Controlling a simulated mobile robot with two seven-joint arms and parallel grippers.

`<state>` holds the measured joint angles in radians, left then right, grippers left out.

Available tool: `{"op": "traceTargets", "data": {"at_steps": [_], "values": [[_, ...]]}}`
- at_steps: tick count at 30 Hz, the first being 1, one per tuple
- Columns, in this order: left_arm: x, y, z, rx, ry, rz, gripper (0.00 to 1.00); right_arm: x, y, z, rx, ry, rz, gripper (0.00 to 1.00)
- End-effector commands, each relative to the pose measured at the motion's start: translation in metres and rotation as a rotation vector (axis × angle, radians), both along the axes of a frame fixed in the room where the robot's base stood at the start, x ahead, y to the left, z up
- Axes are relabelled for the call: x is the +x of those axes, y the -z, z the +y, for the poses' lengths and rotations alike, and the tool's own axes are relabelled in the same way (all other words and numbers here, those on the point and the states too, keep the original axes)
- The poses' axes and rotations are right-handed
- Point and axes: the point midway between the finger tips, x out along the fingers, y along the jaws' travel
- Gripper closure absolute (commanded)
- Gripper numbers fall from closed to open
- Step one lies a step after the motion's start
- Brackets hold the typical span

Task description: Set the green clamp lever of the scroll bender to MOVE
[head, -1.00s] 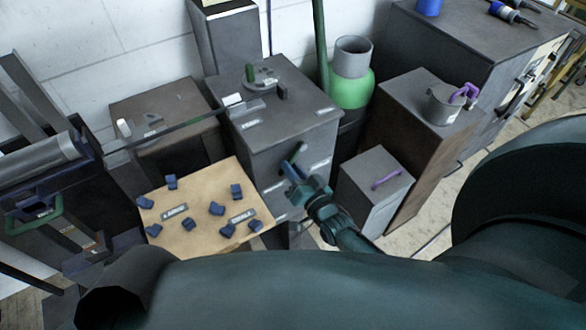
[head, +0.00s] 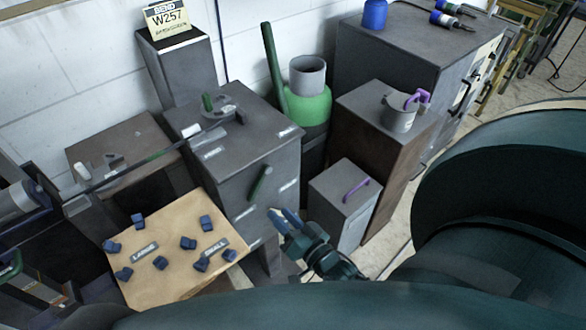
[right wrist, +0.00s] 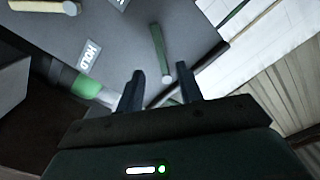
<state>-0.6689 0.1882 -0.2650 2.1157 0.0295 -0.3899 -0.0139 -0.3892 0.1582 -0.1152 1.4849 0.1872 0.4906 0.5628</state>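The green clamp lever (head: 261,183) is on the front face of the grey scroll bender cabinet (head: 270,150), slanting up to the right in the head view. In the right wrist view the lever (right wrist: 160,50) lies beyond and between my fingertips, apart from them. A HOLD label (right wrist: 88,57) is to its left there; another label (right wrist: 121,3) is cut off at the top edge. No MOVE label is readable. My right gripper (head: 282,215) is open and empty, below and right of the lever; its two fingers also show in the wrist view (right wrist: 160,84). My left gripper is not in view.
A wooden board (head: 160,225) with several blue blocks lies left of the cabinet. A small grey box with a purple handle (head: 357,190) stands close right of my right gripper. A green cylinder (head: 306,105) stands behind. A BEND W257 card (head: 168,18) tops a back pillar.

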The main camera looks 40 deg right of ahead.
Motion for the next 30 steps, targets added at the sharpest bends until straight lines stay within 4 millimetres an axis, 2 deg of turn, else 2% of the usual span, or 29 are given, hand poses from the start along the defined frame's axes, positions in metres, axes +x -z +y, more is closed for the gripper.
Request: {"op": "traceTargets", "data": {"at_steps": [3, 9, 30], "values": [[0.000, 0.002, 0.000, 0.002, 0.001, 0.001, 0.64, -0.021, 0.001, -0.002, 0.000, 0.000, 0.001, 0.64], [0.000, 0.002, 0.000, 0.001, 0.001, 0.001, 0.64, -0.037, 0.000, -0.003, 0.001, 0.001, 0.001, 0.64], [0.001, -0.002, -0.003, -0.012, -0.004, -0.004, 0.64, -0.035, -0.001, 0.001, -0.018, -0.010, 0.032, 0.64]]}}
